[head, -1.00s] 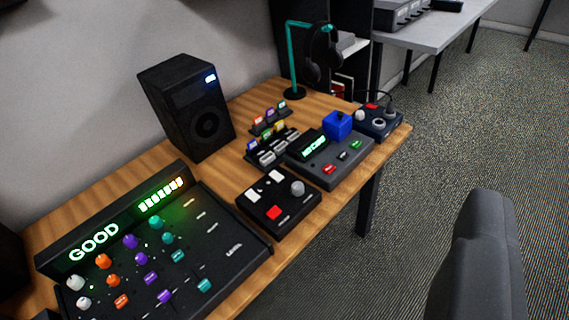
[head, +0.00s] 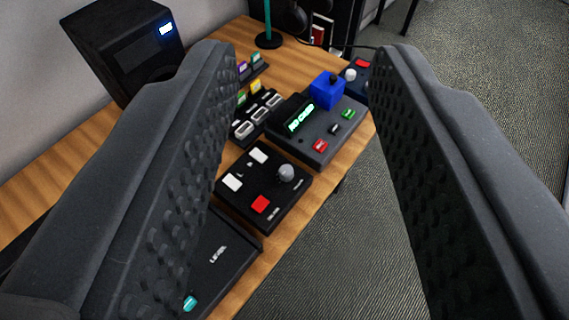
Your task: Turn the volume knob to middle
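A round grey knob (head: 286,173) stands at the upper right of a small black control box (head: 240,205) on the wooden table. The box also bears two white buttons and one red button (head: 260,204). Small lettering beside the knob is too small to read for certain. My gripper (head: 305,55) is wide open and empty. Its two dark studded fingers frame the left and right of the view, with the knob box seen between them. The knob looks apart from both fingers.
A dark box with a lit "NO CARD" display (head: 301,117) and a blue block (head: 327,90) stands behind the knob box. A card rack (head: 256,117) is beside it. The mixer (head: 218,258) is partly hidden by my left finger. A speaker (head: 125,45) stands at the back left.

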